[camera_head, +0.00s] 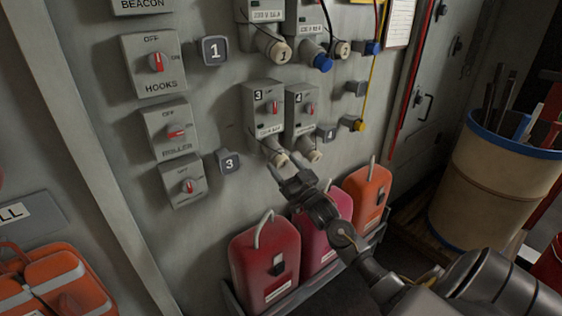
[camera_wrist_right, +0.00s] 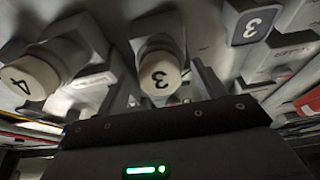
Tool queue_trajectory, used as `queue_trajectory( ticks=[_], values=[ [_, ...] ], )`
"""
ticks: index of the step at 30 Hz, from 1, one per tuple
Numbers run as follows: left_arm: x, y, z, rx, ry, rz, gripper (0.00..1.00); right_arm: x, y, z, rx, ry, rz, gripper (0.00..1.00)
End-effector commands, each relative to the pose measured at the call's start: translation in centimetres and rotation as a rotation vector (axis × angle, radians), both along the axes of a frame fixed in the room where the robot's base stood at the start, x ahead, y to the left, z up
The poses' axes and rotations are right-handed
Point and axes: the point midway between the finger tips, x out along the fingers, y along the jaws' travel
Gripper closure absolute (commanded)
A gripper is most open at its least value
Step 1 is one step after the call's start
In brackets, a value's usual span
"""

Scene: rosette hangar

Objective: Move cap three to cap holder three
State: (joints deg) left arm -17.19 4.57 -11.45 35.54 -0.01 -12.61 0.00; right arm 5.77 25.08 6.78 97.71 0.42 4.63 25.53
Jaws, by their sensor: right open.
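Cap three (camera_head: 281,159) is a cream cap on the outlet below the switch box marked 3. In the right wrist view, cap three (camera_wrist_right: 159,74) shows its number large, near the middle. My right gripper (camera_head: 288,172) is just below cap three, with its fingers open. In the wrist view the fingers reach up on either side of the cap; I cannot tell whether they touch it. Cap holder three (camera_head: 229,161) is a dark square block marked 3 on the wall, left of the cap, and is empty. It also shows in the wrist view (camera_wrist_right: 251,24). My left gripper is out of view.
Cap four (camera_head: 310,154) sits close to the right of cap three. Switch boxes (camera_head: 174,128) line the wall at left. A red canister (camera_head: 265,262) and others stand in a rack below. A barrel (camera_head: 492,180) stands at right.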

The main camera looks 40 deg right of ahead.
Motion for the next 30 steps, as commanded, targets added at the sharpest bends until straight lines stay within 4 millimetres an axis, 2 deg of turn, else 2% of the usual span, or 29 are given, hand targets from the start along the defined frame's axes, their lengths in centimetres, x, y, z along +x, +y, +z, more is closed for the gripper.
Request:
queue_trajectory(
  ticks=[14,17,28,30],
  values=[
    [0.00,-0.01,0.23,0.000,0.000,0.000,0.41,-0.01,0.01,-0.01,0.000,0.000,0.000,0.31],
    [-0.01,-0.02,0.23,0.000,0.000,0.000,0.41,-0.01,0.01,0.00,0.000,0.000,0.000,0.41],
    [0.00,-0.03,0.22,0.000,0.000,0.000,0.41,0.00,0.01,0.01,0.000,0.000,0.000,0.90],
    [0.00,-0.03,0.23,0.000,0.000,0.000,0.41,-0.02,0.01,0.02,0.000,-0.001,0.000,0.91]
  ],
)
